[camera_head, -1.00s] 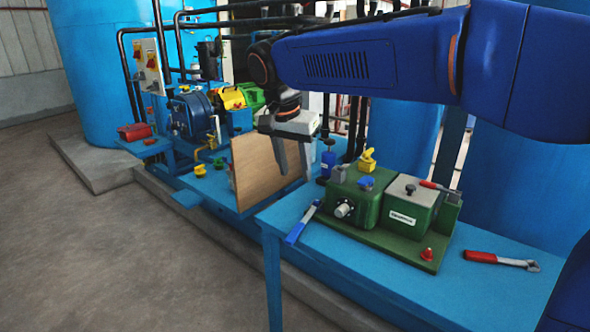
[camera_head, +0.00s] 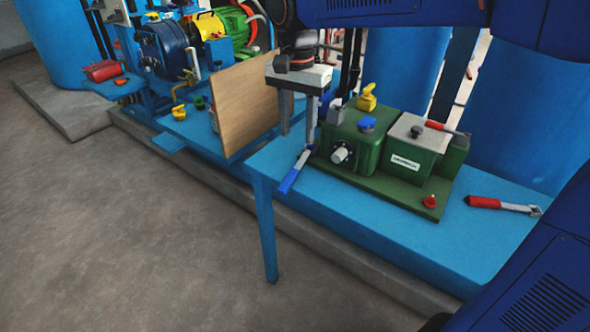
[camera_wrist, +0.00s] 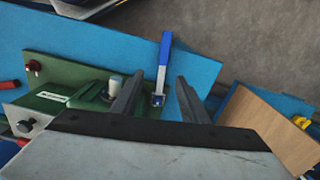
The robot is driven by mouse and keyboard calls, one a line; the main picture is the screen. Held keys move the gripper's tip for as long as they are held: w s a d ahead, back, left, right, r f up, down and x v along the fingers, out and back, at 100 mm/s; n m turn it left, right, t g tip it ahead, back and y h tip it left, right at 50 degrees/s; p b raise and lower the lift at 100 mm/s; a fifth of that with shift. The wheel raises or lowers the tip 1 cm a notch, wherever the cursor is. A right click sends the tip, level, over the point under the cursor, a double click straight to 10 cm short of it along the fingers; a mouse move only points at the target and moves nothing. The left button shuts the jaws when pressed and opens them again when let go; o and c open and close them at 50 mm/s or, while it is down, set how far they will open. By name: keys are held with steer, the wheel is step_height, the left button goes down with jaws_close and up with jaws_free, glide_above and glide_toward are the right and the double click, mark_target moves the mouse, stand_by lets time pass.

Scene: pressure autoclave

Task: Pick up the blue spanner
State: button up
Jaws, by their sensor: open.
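The blue spanner (camera_head: 290,178) lies on the left end of the blue bench (camera_head: 375,232), beside the green box unit. Its blue handle points toward the bench's front edge. In the wrist view the spanner (camera_wrist: 164,62) shows between and beyond the fingers, with its metal head near the fingertips. My gripper (camera_head: 298,138) is open and empty, its fingers pointing down above the spanner's head end. In the wrist view my gripper (camera_wrist: 159,84) has its two fingers spread to either side of the spanner. In the head view a finger partly overlaps the head end; the exact height gap cannot be told.
The green box unit (camera_head: 345,148) stands close to the right of the spanner. A wooden board (camera_head: 243,106) stands upright to the left. A red-handled spanner (camera_head: 503,205) lies at the bench's right. A red knob (camera_head: 430,201) sits on the green base. Floor in front is clear.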

glide_above(296, 168)
steer(key=s, duration=0.1)
steer(key=f, duration=0.6)
steer(key=shift+s+d+f, duration=0.1)
steer(key=shift+s+f, duration=0.1)
steer(key=shift+f, duration=0.05)
steer(key=f, duration=0.3)
steer(key=shift+w+f, duration=0.35)
steer(key=shift+w, duration=0.05)
steer(key=shift+f, duration=0.75)
jaws_close()
